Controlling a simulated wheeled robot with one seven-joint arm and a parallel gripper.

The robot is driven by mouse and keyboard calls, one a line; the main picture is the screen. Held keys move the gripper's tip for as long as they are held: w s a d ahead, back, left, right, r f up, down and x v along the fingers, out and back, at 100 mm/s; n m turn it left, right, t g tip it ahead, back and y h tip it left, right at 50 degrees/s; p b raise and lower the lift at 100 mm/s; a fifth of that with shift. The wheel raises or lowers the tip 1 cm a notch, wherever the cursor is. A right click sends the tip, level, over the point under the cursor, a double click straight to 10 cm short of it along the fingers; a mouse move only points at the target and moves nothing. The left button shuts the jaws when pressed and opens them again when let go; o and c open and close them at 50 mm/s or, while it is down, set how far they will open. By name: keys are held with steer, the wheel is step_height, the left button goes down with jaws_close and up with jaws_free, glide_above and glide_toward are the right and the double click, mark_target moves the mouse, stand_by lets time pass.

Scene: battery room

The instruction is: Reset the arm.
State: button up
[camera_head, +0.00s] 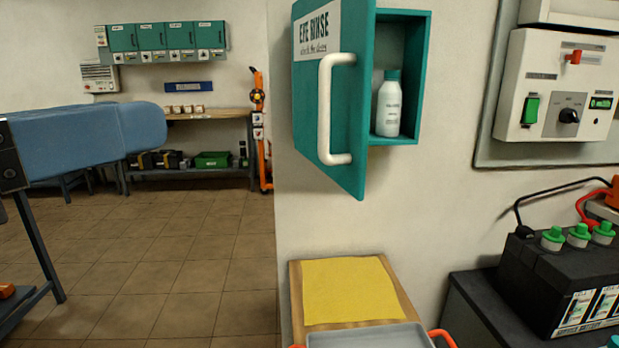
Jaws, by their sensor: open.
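My gripper is not in view; no fingertips show in the head view. A white bottle with a teal cap (388,105) stands upright inside the cabinet.
A wooden stand with a yellow top (350,290) is below the cabinet, with a grey tray (365,338) in front. A black battery (565,285) and a wall control panel (556,85) are at right. The tiled floor (180,270) at left centre is open.

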steer(key=w+d+f+n+t+y, duration=0.1)
steer(key=w+d+f+n+y, duration=0.3)
steer(key=f, duration=0.6)
steer(key=w+d+f+n+t+y, duration=0.15)
steer(key=w+d+f+n, duration=0.3)
steer(key=f, duration=0.65)
steer(key=s+d+f+n+g+y+p, duration=0.1)
steer(key=s+d+f+n+y, duration=0.1)
steer(key=d+f, duration=0.4)
steer(key=s+d+f+n+g+y, duration=0.1)
steer(key=s+d+f+n+y, duration=0.15)
steer(key=f, duration=0.65)
steer(key=s+d+f+m+g+y+p, duration=0.1)
steer(key=s+d+f, duration=0.2)
steer(key=s+d, duration=0.35)
steer(key=s+d+f+g+y, duration=0.15)
steer(key=s+d, duration=0.25)
steer(key=s, duration=0.5)
steer(key=s+d+r+m+t+h, duration=0.1)
steer(key=s+d+r+m, duration=0.1)
steer(key=s, duration=0.5)
steer(key=s+d+r+m+t+h, duration=0.1)
steer(key=s+d+r+m, duration=0.2)
steer(key=s+d+r, duration=0.1)
steer(key=s+r, duration=0.1)
steer(key=s, duration=0.1)
steer(key=shift+s+d+r+p, duration=0.25)
steer(key=shift+s+d+p, duration=0.05)
steer(key=shift+s+d, duration=0.1)
